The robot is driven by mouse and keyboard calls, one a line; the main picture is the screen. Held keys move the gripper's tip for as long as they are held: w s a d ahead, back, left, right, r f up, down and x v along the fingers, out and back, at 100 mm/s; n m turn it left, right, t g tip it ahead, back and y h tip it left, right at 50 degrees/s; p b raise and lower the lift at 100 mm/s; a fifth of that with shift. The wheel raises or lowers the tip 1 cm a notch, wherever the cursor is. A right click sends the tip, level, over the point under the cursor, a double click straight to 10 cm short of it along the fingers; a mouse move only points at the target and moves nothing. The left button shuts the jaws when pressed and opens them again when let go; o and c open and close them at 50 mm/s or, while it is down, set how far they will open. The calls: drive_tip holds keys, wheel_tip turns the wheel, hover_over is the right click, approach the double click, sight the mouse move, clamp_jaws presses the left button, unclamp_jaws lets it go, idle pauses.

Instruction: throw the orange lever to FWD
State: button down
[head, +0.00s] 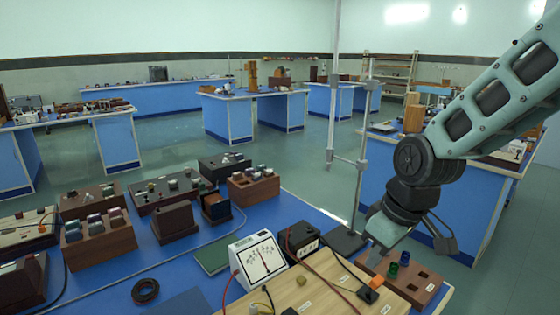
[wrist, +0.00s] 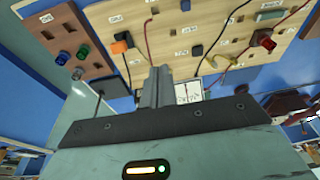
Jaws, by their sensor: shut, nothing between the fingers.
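The orange lever (head: 377,281) is a small orange piece on a dark base at the right end of the pale wooden board (head: 318,290). It also shows in the wrist view (wrist: 119,47), at the upper left beside a dark block. The label lettering is too small to read, so I cannot tell which way the lever is set. My gripper (wrist: 157,86) has its fingers together with nothing between them. In the head view my gripper hangs above and behind the board's right end, apart from the lever; its fingertips are hard to make out there.
A brown block with green and blue knobs (head: 420,284) lies right of the board. A white dial meter (head: 257,260) and a black box (head: 299,239) stand behind it. Red and black wires cross the board. A metal stand (head: 332,110) rises behind.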

drive_tip(key=s+a, duration=0.2)
drive_tip(key=s, duration=0.7)
drive_tip(key=s+a+r+g+h, duration=0.1)
drive_tip(key=s+a, duration=0.2)
drive_tip(key=s, duration=0.6)
drive_tip(key=shift+s+a+r+g, duration=0.15)
drive_tip(key=shift+a+g, duration=0.15)
drive_tip(key=c, duration=1.6)
unclamp_jaws()
drive_tip(key=shift+s, duration=0.5)
drive_tip(key=shift+c, duration=0.2)
drive_tip(key=o, duration=0.5)
drive_tip(key=shift+s, duration=0.1)
drive_tip(key=shift+o, duration=0.3)
drive_tip(key=w+r+p, duration=0.3)
drive_tip(key=w, duration=0.7)
drive_tip(key=shift+d, duration=0.35)
drive_tip(key=p, duration=0.3)
hover_over(377, 279)
drive_tip(key=shift+h, duration=0.4)
wheel_tip(377, 279, down, 17)
drive_tip(key=shift+r+p, duration=0.2)
drive_tip(key=shift+p, duration=0.95)
